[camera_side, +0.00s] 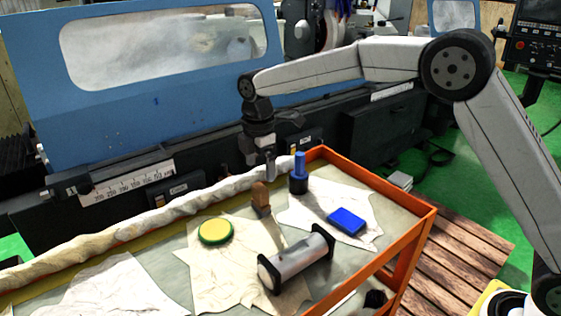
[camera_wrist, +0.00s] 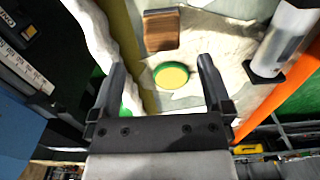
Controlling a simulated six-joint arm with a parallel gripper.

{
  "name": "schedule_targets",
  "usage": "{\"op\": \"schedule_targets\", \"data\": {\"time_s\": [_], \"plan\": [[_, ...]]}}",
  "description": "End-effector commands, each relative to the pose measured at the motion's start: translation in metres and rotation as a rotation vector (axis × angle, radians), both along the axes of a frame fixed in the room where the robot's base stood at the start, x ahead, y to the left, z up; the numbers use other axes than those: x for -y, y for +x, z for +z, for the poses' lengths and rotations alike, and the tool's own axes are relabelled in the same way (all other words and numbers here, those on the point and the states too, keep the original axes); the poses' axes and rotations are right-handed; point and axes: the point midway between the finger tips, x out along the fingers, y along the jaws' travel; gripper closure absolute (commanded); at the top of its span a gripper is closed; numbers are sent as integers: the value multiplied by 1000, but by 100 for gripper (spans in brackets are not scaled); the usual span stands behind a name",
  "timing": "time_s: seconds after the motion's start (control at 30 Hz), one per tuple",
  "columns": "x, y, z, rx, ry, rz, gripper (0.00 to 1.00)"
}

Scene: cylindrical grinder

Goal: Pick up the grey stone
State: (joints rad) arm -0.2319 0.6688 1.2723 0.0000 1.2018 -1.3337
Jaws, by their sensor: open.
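No plain grey stone stands out. My gripper (camera_side: 258,166) is open and empty above the bench's back edge, up and left of the cylinder. In the wrist view a round yellow disc with a green rim (camera_wrist: 171,76) appears between the open fingers (camera_wrist: 161,68), below them and not held. A brown block (camera_wrist: 161,30) lies beyond it.
The orange-framed bench (camera_side: 404,255) also holds a blue block (camera_side: 347,221), a blue cylinder on a dark base (camera_side: 299,178) and pale cloths. A rolled cloth (camera_side: 130,228) runs along the back edge. The blue grinder (camera_side: 150,110) stands close behind my gripper.

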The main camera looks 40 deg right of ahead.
Motion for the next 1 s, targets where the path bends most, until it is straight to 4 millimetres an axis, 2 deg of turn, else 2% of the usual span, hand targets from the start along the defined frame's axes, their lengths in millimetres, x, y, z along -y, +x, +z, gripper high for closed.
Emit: {"op": "schedule_targets", "data": {"time_s": [0.4,0.73,1.0], "plan": [[0,-1,-25,-1,0,-3,0],[-1,-1,-33,0,0,-4,0],[-4,-2,-63,-1,0,-4,0]]}}
